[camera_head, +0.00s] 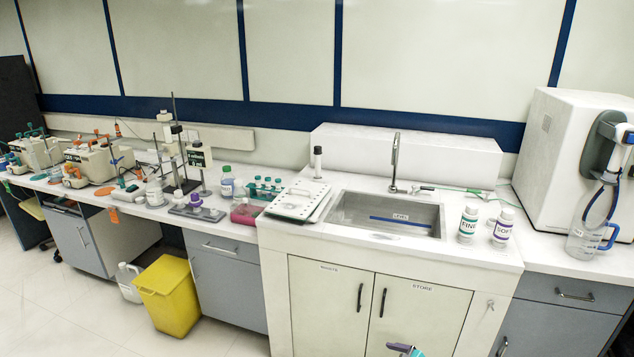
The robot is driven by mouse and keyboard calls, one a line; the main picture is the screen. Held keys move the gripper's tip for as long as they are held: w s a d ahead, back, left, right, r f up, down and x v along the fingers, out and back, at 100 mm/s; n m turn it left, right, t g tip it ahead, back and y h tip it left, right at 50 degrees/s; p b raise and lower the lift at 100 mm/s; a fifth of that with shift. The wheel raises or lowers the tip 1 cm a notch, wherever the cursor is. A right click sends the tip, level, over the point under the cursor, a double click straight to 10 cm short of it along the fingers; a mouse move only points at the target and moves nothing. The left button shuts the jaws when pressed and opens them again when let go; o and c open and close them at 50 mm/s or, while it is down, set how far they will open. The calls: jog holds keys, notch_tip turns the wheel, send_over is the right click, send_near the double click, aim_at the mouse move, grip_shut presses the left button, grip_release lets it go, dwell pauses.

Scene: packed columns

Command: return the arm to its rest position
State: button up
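A small grey, purple and teal piece (405,350) shows at the bottom edge, in front of the cabinet doors. It may be the end of my arm, but most of it is cut off by the frame. I cannot make out two fingertips, or whether my gripper is open, shut or holding anything. No other part of my arm is clearly visible.
A white counter has a steel sink (385,212) with a tap. Two labelled bottles (468,224) (503,228) stand right of it, and a white rack (298,199) stands left. A yellow bin (168,295) stands on the floor.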

jog(key=s+a+f+n+g, duration=0.4)
jog(key=s+a+f+n, duration=0.25)
jog(key=s, duration=0.45)
jog(key=s+a+f+n+g, duration=0.55)
jog(key=s+a, duration=0.25)
jog(key=s, duration=0.3)
jog(key=s+d+n+g+h, duration=0.2)
jog(key=s+d+n, duration=0.3)
jog(key=s, duration=0.3)
jog(key=s+d+f+n+g+h, duration=0.1)
jog(key=s+d+n+g+h, duration=0.2)
jog(key=s+n, duration=0.5)
jog(key=shift+d+f+h, duration=0.3)
jog(key=shift+d+h, duration=0.3)
jog(key=shift+d, duration=0.55)
